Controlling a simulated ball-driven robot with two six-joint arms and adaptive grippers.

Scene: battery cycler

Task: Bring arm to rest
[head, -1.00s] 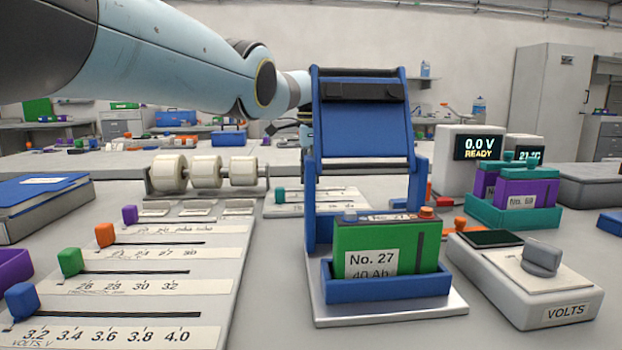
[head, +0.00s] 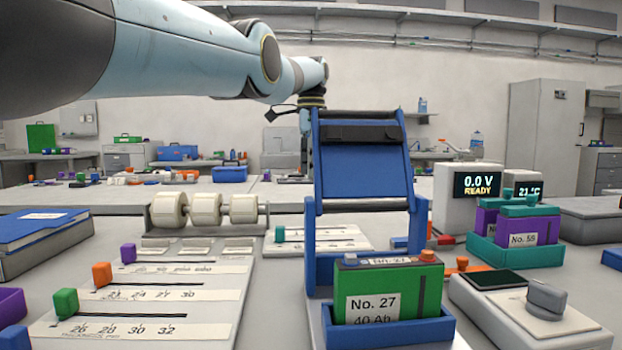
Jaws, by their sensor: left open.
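My left arm reaches in from the upper left. My left gripper (head: 290,116) hangs from its wrist, pointing down, just left of the top of the blue hinged fixture (head: 363,158). It is open, I see nothing in it, and the fixture partly hides it. A green battery block (head: 408,290) labelled "No. 27" stands upright in the blue holder (head: 392,333) at the fixture's front, apart from the gripper. The fixture's lid is raised. My right gripper is not in view.
A slider board (head: 150,310) and white rollers (head: 205,210) lie to the left, with a blue binder (head: 40,236). To the right are a VOLTS dial box (head: 525,310), a teal tray (head: 515,254) of purple batteries and a display reading 0.0 V READY (head: 477,185). Space above the bench is free.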

